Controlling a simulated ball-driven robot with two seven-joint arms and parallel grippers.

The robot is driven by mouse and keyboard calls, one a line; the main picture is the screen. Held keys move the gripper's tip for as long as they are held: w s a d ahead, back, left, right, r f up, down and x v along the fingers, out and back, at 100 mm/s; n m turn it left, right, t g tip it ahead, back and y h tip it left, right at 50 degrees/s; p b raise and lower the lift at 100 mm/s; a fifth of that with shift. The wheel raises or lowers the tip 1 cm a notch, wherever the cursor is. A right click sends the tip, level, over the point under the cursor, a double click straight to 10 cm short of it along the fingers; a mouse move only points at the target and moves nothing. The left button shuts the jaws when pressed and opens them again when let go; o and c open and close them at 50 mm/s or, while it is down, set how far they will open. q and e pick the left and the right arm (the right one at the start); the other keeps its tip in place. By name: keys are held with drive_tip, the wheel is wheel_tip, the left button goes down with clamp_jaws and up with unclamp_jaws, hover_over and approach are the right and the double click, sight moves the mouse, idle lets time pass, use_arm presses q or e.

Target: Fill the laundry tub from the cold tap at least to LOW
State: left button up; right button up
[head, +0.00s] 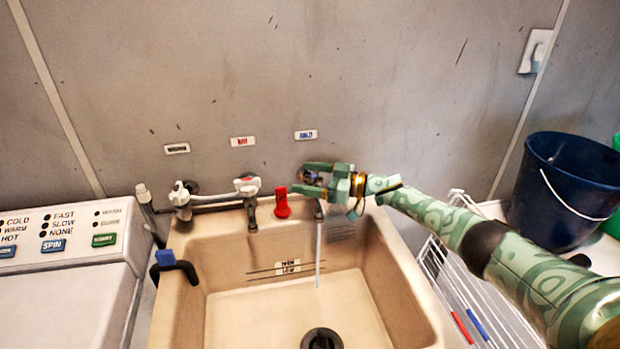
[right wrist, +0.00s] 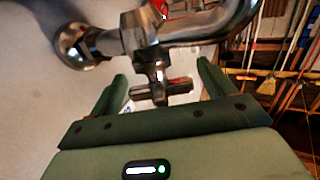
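The beige laundry tub (head: 206,315) stands against the wall with level lines and a small label (head: 288,267) on its back inner wall. A thin stream of water (head: 318,255) falls into it from the cold tap, below the blue-lettered label (head: 305,135). No standing water is clearly visible; the dark drain (head: 322,339) shows on the floor of the tub. My right gripper (head: 312,178) is at the cold tap. In the right wrist view its fingers are apart, on either side of the tap's cross handle (right wrist: 164,93). My left gripper is out of view.
The hot tap (head: 247,187) and a red object (head: 282,203) are left of the cold tap. A blue-handled lever (head: 167,262) is at the tub's left rim. A washer (head: 70,290) stands left; a wire rack (head: 470,290) and blue bucket (head: 563,185) are right.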

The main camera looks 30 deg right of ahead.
drive_tip(key=p+v, duration=0.1)
drive_tip(key=v, duration=1.5)
drive_tip(key=shift+d, duration=0.15)
